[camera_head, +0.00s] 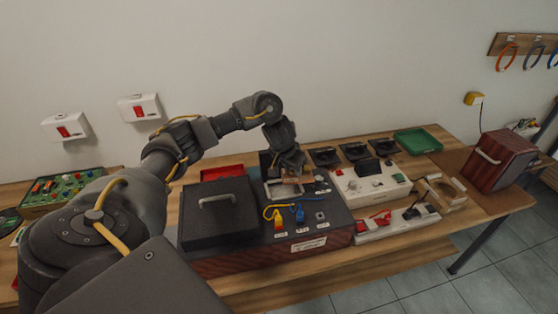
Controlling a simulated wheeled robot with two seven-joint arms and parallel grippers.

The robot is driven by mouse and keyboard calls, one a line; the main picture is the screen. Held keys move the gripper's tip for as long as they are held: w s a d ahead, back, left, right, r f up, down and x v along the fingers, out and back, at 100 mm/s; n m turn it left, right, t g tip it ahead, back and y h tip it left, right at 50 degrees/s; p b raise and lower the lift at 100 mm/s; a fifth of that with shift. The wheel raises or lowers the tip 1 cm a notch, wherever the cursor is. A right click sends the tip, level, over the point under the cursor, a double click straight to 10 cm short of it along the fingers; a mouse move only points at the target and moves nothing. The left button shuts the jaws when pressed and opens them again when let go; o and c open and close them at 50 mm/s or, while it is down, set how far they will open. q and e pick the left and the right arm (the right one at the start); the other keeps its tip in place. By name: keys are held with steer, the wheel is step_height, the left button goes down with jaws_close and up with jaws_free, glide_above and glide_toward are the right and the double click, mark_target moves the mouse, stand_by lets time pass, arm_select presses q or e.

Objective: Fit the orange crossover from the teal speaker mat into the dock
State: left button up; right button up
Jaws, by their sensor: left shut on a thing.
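My left gripper (288,171) reaches down over the open bay of the dark hi-fi unit (322,229). It is shut on a small orange-brown piece, seemingly the orange crossover (298,177), mostly hidden by the fingers. A light metal frame (284,191), which looks like the dock, lies in the bay just below the gripper. I cannot tell whether the piece touches it. I cannot make out a teal speaker mat. My right gripper is not in view.
A black lid with a handle (215,212) covers the unit's left part. Yellow and blue cables (299,213) lie in front of the bay. Several black parts (355,152), a white device (370,186), a green tray (417,141) and a red-brown box (500,161) stand to the right.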

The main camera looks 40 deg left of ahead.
arm_select(q)
steer(key=s+a+f+n+b, duration=0.1)
steer(key=a+f+b, duration=0.3)
steer(key=shift+a+f+n+y, duration=0.3)
stand_by(0.6)
steer(key=shift+s+p, duration=0.2)
steer(key=shift+p, duration=0.3)
stand_by(0.7)
steer(key=shift+f, duration=0.1)
stand_by(0.3)
steer(key=shift+f+b, duration=1.25)
steer(key=shift+f, duration=1.5)
steer(key=o, duration=1.1)
steer(key=shift+d, duration=0.1)
steer(key=shift+o, duration=0.2)
